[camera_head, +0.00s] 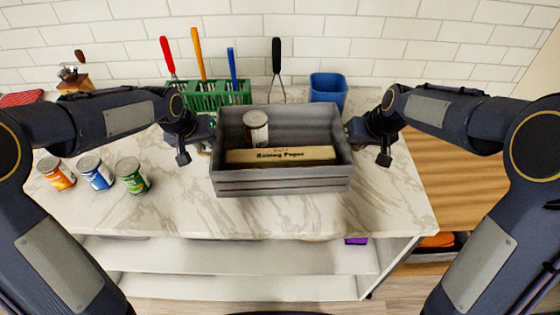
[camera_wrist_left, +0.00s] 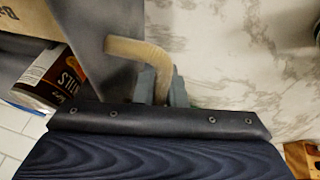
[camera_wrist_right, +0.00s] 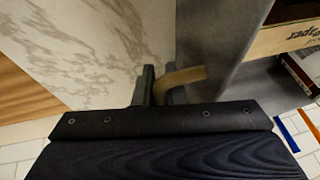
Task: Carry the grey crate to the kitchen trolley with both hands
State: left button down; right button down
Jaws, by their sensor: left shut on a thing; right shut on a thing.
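The grey crate (camera_head: 284,186) is over the marble-topped unit (camera_head: 385,205), upright; I cannot tell whether its base touches the top. It holds a cream box with dark lettering (camera_head: 280,155) and a can (camera_head: 256,127). My left gripper (camera_head: 207,147) is shut on the crate's left handle, a tan bar seen in the left wrist view (camera_wrist_left: 145,52). My right gripper (camera_head: 350,137) is shut on the right handle, which shows in the right wrist view (camera_wrist_right: 180,78). I cannot tell for certain which piece of furniture is the kitchen trolley.
Several cans, including a green one (camera_head: 132,176), stand left of the crate. Behind are a green holder (camera_head: 215,96) with utensils and a blue container (camera_head: 328,90) near the tiled wall. White shelves (camera_head: 230,257) lie below. A wooden surface (camera_head: 455,190) is at right.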

aim_at(471, 160)
jog(key=k+l, duration=0.1)
jog(key=l, duration=0.35)
jog(key=k+l, duration=0.1)
jog(key=l, duration=0.35)
jog(key=k+l, duration=0.1)
jog(key=l, duration=0.35)
jog(key=k+l, duration=0.1)
jog(key=l, duration=0.3)
jog(key=i+l, duration=0.15)
jog(key=l, duration=0.2)
jog(key=i+l, duration=0.15)
jog(key=l, duration=0.25)
jog(key=i+l+z, duration=0.1)
jog(key=l, duration=0.25)
jog(key=i+l, duration=0.45)
